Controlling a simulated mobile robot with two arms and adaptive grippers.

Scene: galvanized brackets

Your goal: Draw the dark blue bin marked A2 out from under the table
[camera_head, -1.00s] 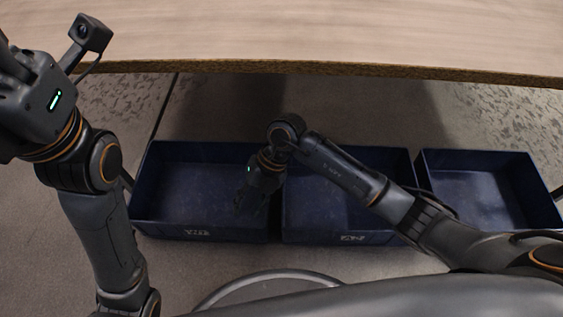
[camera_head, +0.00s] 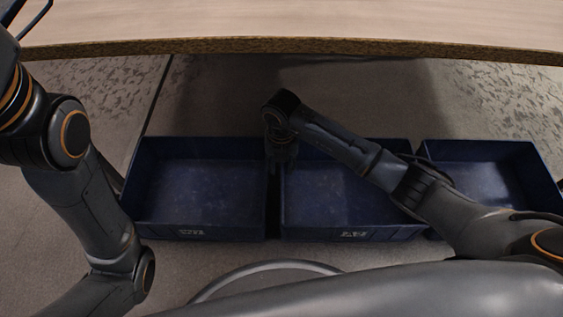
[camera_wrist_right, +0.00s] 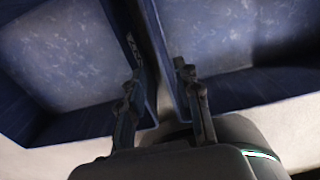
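Three dark blue bins stand in a row on the floor. The middle bin (camera_head: 354,215) has a pale front label that seems to read A2, though it is blurred. My right gripper (camera_head: 281,158) points down at the gap between the left and middle bins; my wrist mostly hides it there. In the right wrist view its two fingers (camera_wrist_right: 163,112) are apart, close to bin walls (camera_wrist_right: 137,60), with a pale mark on one wall. I cannot tell whether they touch. My left gripper is out of view; only its arm shows at the left.
The left bin (camera_head: 200,190) has a blurred label; the right bin (camera_head: 485,180) is partly behind my right arm. The bins look empty. The table edge (camera_head: 300,46) runs across above and behind them. Bare floor (camera_head: 215,95) shows between table edge and bins.

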